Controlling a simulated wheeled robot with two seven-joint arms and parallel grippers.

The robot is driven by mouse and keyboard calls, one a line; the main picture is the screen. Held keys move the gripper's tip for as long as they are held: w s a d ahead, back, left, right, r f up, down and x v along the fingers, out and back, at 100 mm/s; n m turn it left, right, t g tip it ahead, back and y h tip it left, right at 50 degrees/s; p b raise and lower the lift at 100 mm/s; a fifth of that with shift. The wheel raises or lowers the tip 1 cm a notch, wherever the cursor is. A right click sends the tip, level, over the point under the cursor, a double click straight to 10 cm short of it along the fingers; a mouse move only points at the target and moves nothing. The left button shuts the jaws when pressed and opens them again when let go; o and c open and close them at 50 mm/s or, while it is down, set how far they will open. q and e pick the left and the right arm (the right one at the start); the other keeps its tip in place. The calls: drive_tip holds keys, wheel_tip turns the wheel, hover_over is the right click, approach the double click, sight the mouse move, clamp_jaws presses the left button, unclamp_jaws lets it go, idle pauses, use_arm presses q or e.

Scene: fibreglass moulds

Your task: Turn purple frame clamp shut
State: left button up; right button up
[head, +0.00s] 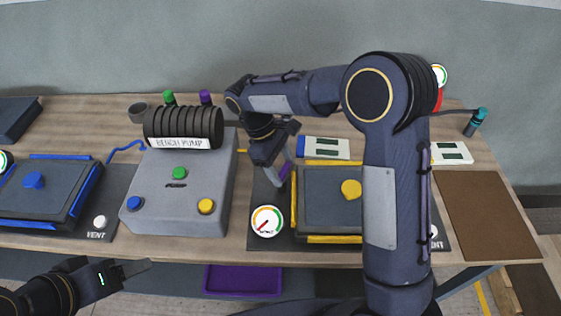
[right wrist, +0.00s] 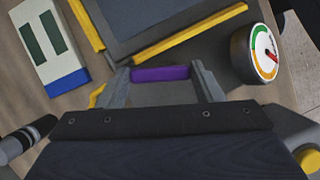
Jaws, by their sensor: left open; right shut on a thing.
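The purple frame clamp (head: 285,171) is at the left side of the yellow-edged mould (head: 325,205). In the right wrist view its purple bar (right wrist: 160,73) lies between the two fingers. My right gripper (head: 281,174) is shut on the purple clamp, and the fingers and arm hide part of it. My left gripper (head: 140,268) is open and empty, low at the left in front of the table edge, away from the clamp.
A pressure gauge (head: 266,221) stands just in front of the clamp. The grey bench pump (head: 170,208) is to the left, with a blue-edged mould (head: 35,207) beyond. A white-and-blue box (head: 324,147) lies behind. A brown board (head: 487,212) is at right.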

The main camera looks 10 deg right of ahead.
drive_tip(key=m+p, duration=0.1)
drive_tip(key=m, duration=0.2)
drive_tip(key=shift+d+r+g+y, duration=0.1)
drive_tip(key=shift+d+g+y, duration=0.05)
drive_tip(key=shift+g+y, duration=0.25)
drive_tip(key=m+y+p, duration=0.1)
drive_tip(key=m, duration=0.2)
drive_tip(key=shift+d+m+g, duration=0.15)
drive_tip(key=shift+m+g, duration=0.15)
drive_tip(key=m+y, duration=0.1)
drive_tip(key=m, duration=0.2)
drive_tip(key=shift+s+d+y, duration=0.1)
drive_tip(key=shift+y, duration=0.2)
drive_tip(key=shift+s+m+y+p, duration=0.1)
drive_tip(key=shift+m+y+p, duration=0.4)
drive_tip(key=shift+m, duration=1.3)
drive_tip(key=o, duration=1)
